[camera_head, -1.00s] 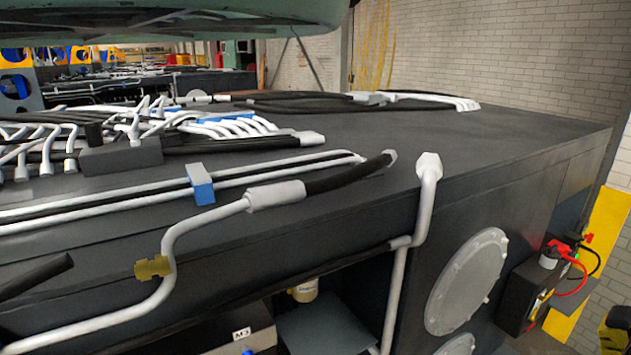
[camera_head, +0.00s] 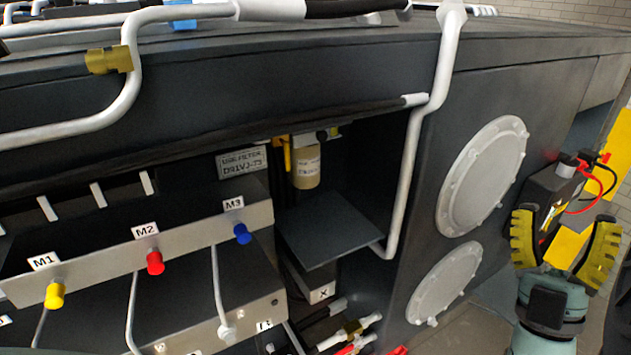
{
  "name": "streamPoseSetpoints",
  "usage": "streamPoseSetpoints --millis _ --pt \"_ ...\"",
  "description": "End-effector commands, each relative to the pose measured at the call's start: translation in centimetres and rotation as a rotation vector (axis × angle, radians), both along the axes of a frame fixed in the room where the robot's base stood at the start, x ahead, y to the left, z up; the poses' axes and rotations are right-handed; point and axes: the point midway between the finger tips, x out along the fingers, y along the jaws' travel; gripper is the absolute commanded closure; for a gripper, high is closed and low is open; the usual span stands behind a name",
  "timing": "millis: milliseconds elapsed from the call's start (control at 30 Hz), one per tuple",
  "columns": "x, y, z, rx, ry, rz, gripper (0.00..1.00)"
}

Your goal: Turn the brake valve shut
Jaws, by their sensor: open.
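I cannot tell for sure which part is the brake valve. A small yellow lever (camera_head: 285,153) hangs beside a tan filter canister (camera_head: 306,167) in the chassis recess. Low in the recess, brass and white fittings (camera_head: 348,332) with red parts beside them are partly cut off by the bottom edge. My gripper (camera_head: 564,232) is at the right, its yellow-padded fingers pointing up and spread wide with nothing between them.
A panel (camera_head: 190,240) with yellow, red and blue knobs labelled M1, M2 and M3 is at the left. White pipes (camera_head: 413,150) run down beside the recess. Round cover plates (camera_head: 484,177) are on the chassis side. A black box (camera_head: 550,190) with red cables is behind my gripper.

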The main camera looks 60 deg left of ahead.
Motion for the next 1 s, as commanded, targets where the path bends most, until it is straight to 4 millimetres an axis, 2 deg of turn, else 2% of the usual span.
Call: streamPoseSetpoints --millis 33,500,1000 --pt "-0.1 1.1 -3.7 -0.033 0.017 0.018 0.46" --pt "-0.9 9.5 -22.8 -0.382 0.133 0.065 0.46" --pt "-3.7 15.4 -43.5 -0.748 0.133 0.041 0.46"
